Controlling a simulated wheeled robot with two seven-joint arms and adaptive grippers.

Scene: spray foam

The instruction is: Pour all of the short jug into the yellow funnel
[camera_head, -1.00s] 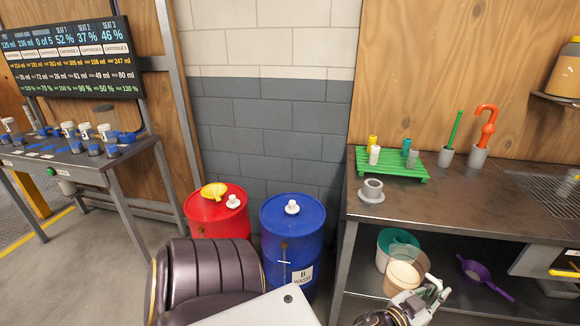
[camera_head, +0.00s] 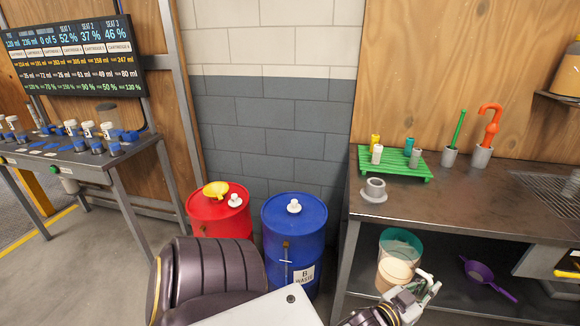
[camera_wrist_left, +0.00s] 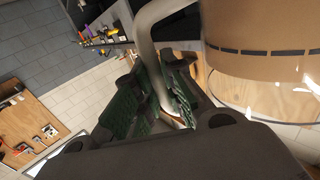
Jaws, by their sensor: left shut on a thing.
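The yellow funnel (camera_head: 216,189) lies on top of the red drum (camera_head: 218,218) in the head view. My left gripper (camera_head: 416,292) is at the lower right of the head view, well to the right of the funnel. It is shut on the handle of a clear jug with beige contents (camera_head: 395,272). The jug also shows large in the left wrist view (camera_wrist_left: 262,70), with its grey handle between my finger pads. My right gripper is out of view.
A blue waste drum (camera_head: 294,230) stands beside the red one. A cartridge table (camera_head: 75,162) stands at left.

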